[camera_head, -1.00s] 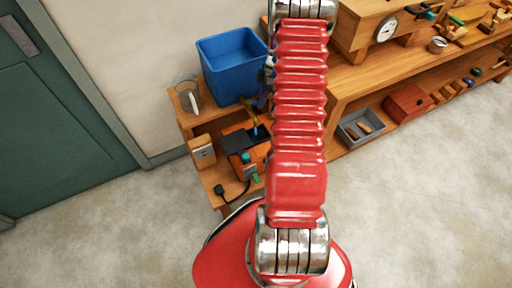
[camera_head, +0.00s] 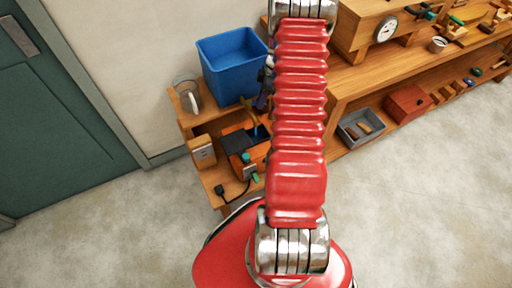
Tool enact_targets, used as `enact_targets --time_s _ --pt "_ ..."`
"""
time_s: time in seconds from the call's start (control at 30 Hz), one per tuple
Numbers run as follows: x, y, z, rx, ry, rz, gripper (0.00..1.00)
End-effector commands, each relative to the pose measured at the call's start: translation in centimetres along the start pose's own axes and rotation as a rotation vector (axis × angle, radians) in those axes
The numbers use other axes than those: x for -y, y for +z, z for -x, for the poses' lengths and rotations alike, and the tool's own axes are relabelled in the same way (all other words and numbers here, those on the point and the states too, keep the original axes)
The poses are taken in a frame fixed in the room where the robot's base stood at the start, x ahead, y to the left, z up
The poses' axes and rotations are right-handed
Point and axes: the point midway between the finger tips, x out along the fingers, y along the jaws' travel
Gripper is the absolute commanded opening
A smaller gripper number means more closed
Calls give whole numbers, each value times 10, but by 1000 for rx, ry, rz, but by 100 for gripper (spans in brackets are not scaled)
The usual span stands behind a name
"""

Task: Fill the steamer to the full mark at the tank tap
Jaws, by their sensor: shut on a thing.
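The steamer, which looks like an orange box with a black top (camera_head: 237,142), sits on the low shelf left of my arm. Its right side is hidden behind my arm. The blue tank (camera_head: 228,68) stands on the bench above it. A yellowish tap (camera_head: 249,104) shows below the tank's right corner, with a small blue streak under it. My gripper (camera_head: 265,88) shows only in part as a dark shape between the tank and my red arm. It is shut at the tap, but its fingertips are mostly hidden. The steamer's full mark and water level cannot be seen.
A socket box (camera_head: 202,152) and a black plug (camera_head: 219,190) are at the shelf's left. A grey tray (camera_head: 346,137) and red box (camera_head: 406,102) lie right. The floor in front is clear.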

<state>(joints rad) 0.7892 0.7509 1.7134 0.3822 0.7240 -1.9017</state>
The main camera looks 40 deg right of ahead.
Motion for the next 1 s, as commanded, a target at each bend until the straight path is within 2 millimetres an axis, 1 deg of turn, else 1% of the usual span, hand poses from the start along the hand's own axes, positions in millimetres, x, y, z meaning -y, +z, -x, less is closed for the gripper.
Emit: enact_targets --time_s 0.07,0.6,1.0 --pt "3 -1 0 0 8 -38 1" --pt "20 -16 -3 -2 129 -501 1" --pt "32 -23 -5 -2 198 -778 1"
